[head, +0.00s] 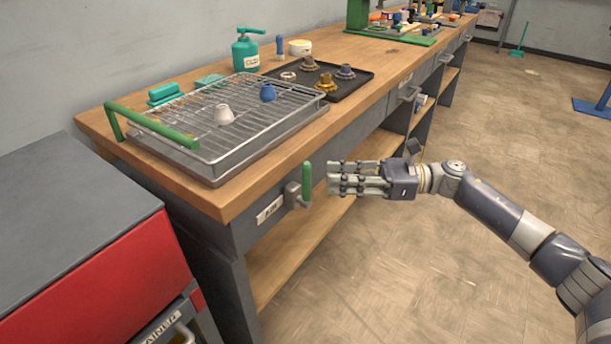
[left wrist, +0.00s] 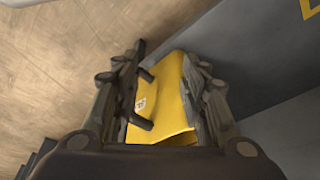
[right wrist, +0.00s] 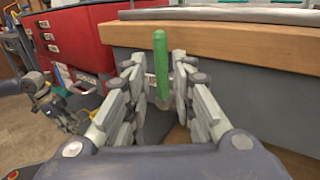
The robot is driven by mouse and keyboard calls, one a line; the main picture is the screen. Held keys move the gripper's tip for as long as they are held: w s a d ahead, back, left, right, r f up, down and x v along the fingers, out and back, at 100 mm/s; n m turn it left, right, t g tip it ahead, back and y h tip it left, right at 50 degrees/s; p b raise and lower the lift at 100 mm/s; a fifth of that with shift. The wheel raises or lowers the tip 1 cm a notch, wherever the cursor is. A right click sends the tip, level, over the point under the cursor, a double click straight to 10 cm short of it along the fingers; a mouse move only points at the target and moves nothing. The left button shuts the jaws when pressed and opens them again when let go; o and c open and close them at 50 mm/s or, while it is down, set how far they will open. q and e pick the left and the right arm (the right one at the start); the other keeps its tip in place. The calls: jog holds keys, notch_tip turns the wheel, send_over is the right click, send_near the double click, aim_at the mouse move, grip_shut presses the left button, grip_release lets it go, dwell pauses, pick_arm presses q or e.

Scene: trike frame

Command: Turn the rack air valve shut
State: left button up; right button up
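The rack air valve is a grey fitting (head: 294,195) on the bench's front edge, next to a white label. Its green handle (head: 308,180) stands upright. My right gripper (head: 335,181) points left at the handle, its fingertips just short of it. In the right wrist view the handle (right wrist: 161,66) shows between the spread fingertips of my right gripper (right wrist: 160,75), with no visible grip on it. My left gripper (left wrist: 165,65) is outside the head view; its fingers look spread, with a yellow labelled object (left wrist: 165,95) showing between them.
A wire rack (head: 180,125) with a white and a blue piece sits on the bench above the valve. A black tray (head: 355,88) with fittings lies behind. A red cabinet (head: 105,280) stands at left.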

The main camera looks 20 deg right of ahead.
aim_at(307, 198)
jog(key=x, duration=0.7)
pick_arm(q)
notch_tip(307, 198, down, 2)
jog(key=shift+f, duration=0.2)
pick_arm(e)
jog(key=shift+f, duration=0.1)
grip_shut()
